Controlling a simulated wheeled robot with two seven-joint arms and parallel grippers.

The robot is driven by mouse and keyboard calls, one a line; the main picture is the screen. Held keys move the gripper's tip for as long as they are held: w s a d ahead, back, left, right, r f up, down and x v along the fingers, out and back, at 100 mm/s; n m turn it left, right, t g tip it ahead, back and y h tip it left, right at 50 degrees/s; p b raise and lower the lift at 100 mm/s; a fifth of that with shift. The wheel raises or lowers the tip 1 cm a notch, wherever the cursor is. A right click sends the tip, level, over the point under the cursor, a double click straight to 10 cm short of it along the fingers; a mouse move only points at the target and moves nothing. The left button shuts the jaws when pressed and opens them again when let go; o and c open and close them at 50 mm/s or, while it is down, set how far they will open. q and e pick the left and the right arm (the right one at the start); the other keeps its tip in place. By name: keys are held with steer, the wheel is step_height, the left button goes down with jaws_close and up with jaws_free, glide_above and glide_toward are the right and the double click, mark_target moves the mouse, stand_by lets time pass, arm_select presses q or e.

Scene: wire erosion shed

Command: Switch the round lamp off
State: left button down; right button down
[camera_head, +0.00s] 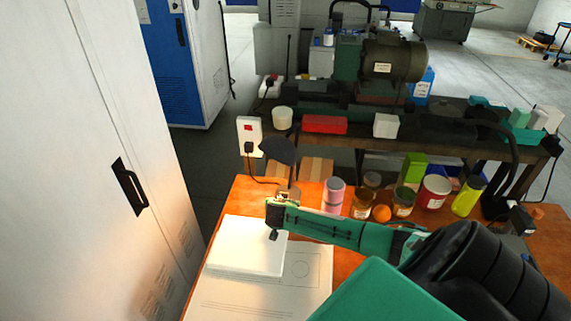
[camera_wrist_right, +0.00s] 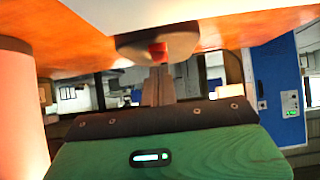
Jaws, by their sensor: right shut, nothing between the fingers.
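The round lamp (camera_head: 278,150) shows in the head view as a dark round shade on a thin stem at the back of the orange table. Bright light falls below it. My right gripper (camera_head: 276,220) is in front of the stem and hides the lamp's base. In the right wrist view the round base (camera_wrist_right: 128,43) shows with a red switch (camera_wrist_right: 158,48). My right gripper (camera_wrist_right: 158,70) is shut and empty there, its tips close to the switch; I cannot tell whether they touch. My left gripper is not in view.
A white socket plate (camera_head: 243,128) holds the plug and cord. A pale book (camera_head: 245,252) lies on the orange table (camera_head: 200,286). A pink cylinder (camera_head: 333,195), jars and a yellow bottle (camera_head: 467,197) stand right of the lamp. A white cabinet (camera_head: 85,190) stands left.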

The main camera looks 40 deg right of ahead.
steer(key=shift+f, duration=0.2)
steer(key=shift+w+d+p, duration=0.1)
steer(key=shift+p, duration=0.35)
steer(key=shift+f, duration=0.15)
steer(key=shift+w+d+r, duration=0.25)
steer(key=shift+w+d, duration=0.2)
steer(key=shift+d, duration=0.15)
steer(key=shift+r, duration=0.1)
